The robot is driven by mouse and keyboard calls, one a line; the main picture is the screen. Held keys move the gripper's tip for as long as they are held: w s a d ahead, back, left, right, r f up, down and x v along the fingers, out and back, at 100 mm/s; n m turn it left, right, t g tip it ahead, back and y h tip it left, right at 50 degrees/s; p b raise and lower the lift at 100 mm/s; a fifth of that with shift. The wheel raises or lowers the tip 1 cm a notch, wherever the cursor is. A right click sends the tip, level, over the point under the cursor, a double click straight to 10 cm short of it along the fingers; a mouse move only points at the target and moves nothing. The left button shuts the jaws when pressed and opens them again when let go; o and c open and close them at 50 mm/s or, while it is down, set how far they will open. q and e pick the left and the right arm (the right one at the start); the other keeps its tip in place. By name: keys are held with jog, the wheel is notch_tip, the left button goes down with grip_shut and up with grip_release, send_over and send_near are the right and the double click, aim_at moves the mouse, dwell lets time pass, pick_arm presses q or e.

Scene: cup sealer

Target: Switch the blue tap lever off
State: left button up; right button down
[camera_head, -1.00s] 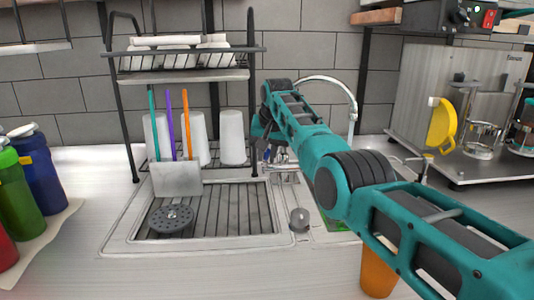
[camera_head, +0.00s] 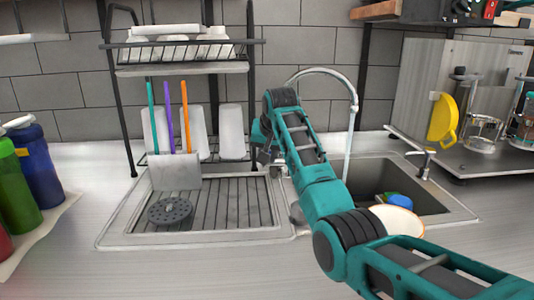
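The tap's curved metal spout (camera_head: 335,72) rises behind the sink (camera_head: 440,200), and a thin pale stream seems to hang from its end into the basin. The tap base and the blue lever are hidden behind my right gripper and wrist, so I cannot tell the lever's position. My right arm comes in from the lower right, and my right gripper (camera_head: 268,157) is at the tap base, left of the basin. Its fingers are small and mostly hidden, so I cannot see whether they are open or touching the lever. My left gripper is out of view.
Left of the gripper is a drainboard (camera_head: 235,205) with a strainer (camera_head: 170,211), under a dish rack (camera_head: 185,70). A bowl (camera_head: 402,222) and a blue sponge-like item (camera_head: 398,200) are in the basin. Coloured bottles (camera_head: 38,165) stand at left, a metal machine (camera_head: 440,110) at right.

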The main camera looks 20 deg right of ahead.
jog(key=shift+s+a+f+t+h+b, duration=0.1)
jog(key=shift+s+f+t+h+b, duration=0.1)
jog(key=shift+s+f+t+b, duration=0.45)
jog(key=shift+s+a+f+t+h+b, duration=0.1)
jog(key=shift+s+f+t+h, duration=0.1)
jog(key=shift+f+t, duration=0.75)
jog(key=c, duration=1)
grip_release()
jog(key=shift+s+r, duration=0.1)
jog(key=v, duration=1.2)
jog(key=shift+s+p, duration=0.3)
jog(key=shift+p, duration=0.15)
jog(key=shift+a+r, duration=0.1)
jog(key=shift+r, duration=0.05)
